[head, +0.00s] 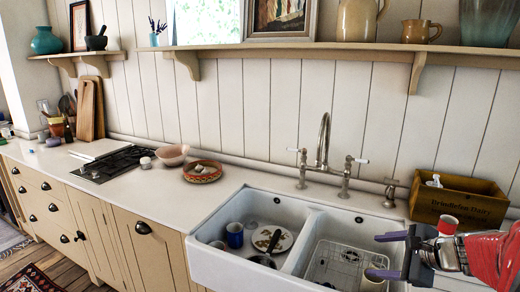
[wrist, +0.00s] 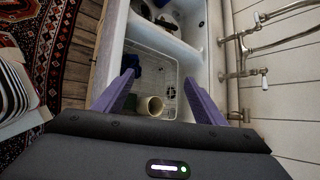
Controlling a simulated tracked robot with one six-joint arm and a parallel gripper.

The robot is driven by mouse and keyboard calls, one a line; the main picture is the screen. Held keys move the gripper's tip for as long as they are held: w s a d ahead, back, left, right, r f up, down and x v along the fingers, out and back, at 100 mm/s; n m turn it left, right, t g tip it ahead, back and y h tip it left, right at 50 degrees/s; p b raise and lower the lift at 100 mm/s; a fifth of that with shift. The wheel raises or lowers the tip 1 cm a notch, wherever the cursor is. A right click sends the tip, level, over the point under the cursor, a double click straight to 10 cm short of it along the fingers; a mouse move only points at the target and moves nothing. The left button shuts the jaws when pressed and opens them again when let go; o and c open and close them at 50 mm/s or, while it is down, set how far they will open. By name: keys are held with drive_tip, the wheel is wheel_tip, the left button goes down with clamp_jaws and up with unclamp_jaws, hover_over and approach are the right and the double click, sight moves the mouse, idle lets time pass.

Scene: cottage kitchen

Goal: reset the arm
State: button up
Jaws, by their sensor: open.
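My gripper (head: 380,256) is at the right of the head view, over the right basin of the white double sink (head: 205,262). Its two purple fingers are spread apart with nothing between them. In the wrist view my gripper (wrist: 159,78) also shows open, its fingers pointing into the sink. A cream cup (wrist: 151,106) is in the basin below the fingers; in the head view this cup (head: 373,283) is partly cut off by the lower edge. My arm reaches in from the right edge of the head view.
The left basin holds a blue mug (head: 235,236), a plate (head: 285,241) and other dishes. A wire rack (head: 335,262) lies in the right basin. The tap (head: 324,140) rises behind the sink. A wooden box (head: 440,203) stands behind my gripper.

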drive_tip(key=s+a+r+n+g, duration=0.1)
drive_tip(key=s+a+n, duration=0.15)
drive_tip(key=a, duration=0.25)
drive_tip(key=s+a+n+g, duration=0.1)
drive_tip(key=a+n, duration=0.2)
drive_tip(key=a, duration=0.2)
drive_tip(key=s+a+n+g+h, duration=0.1)
drive_tip(key=s+a+n, duration=0.4)
drive_tip(key=s+n, duration=0.3)
drive_tip(key=s+a+r+n+h, duration=0.1)
drive_tip(key=s+a+n+h, duration=0.1)
drive_tip(key=s+a+n, duration=0.3)
drive_tip(key=s+n, duration=0.3)
drive_tip(key=n, duration=0.1)
drive_tip(key=shift+s+a+g, duration=0.15)
drive_tip(key=shift+a+g, duration=0.25)
drive_tip(key=shift+c, duration=0.4)
